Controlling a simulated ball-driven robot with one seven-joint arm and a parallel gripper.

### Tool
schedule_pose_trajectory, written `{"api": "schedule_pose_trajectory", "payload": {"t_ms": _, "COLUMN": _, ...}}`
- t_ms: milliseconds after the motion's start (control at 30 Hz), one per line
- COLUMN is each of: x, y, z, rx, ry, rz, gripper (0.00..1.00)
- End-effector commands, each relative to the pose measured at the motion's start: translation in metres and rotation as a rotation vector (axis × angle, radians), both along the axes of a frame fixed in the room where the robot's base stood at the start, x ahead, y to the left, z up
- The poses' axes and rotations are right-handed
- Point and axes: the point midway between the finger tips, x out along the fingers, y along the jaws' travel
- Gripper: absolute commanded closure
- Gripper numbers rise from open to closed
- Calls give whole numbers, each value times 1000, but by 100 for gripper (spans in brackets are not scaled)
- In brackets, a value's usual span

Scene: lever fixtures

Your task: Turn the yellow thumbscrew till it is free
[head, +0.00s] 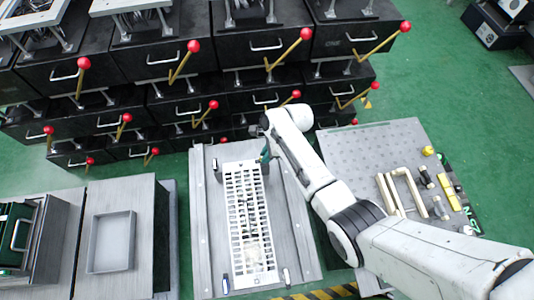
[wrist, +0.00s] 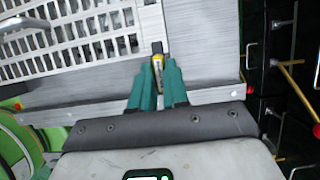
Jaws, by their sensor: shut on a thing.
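The yellow thumbscrew (wrist: 158,59) shows in the wrist view between my gripper's green fingers, beside the edge of a white slotted grate (wrist: 92,38). My gripper (wrist: 159,68) is shut on it. A dark block touches or stands just past the fingertips; I cannot tell how it joins the thumbscrew. In the head view my gripper (head: 264,156) is at the far end of the grate (head: 232,190), and my arm hides most of it and the thumbscrew there.
The grate lies on a grey metal plate (head: 205,240). Black cabinets with red-knobbed levers (head: 193,46) stand behind. At right, a perforated plate (head: 355,150) carries tan bars (head: 388,195) and yellow parts (head: 448,190). A shallow grey tray (head: 112,242) is at left.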

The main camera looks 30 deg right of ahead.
Motion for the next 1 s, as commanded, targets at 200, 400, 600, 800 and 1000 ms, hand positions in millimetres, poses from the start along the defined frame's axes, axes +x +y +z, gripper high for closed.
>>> {"api": "schedule_pose_trajectory", "payload": {"t_ms": 200, "x": 1, "y": 0, "z": 0, "rx": 0, "ry": -1, "rz": 55, "gripper": 100}}
{"api": "schedule_pose_trajectory", "payload": {"t_ms": 400, "x": 2, "y": 0, "z": 0, "rx": 1, "ry": 0, "rz": 181, "gripper": 100}}
{"api": "schedule_pose_trajectory", "payload": {"t_ms": 600, "x": 3, "y": 0, "z": -1, "rx": 1, "ry": 1, "rz": 361, "gripper": 100}}
{"api": "schedule_pose_trajectory", "payload": {"t_ms": 800, "x": 5, "y": 0, "z": -1, "rx": 0, "ry": -1, "rz": 553, "gripper": 100}}
{"api": "schedule_pose_trajectory", "payload": {"t_ms": 1000, "x": 6, "y": 1, "z": -2, "rx": 0, "ry": 0, "rz": 743, "gripper": 100}}
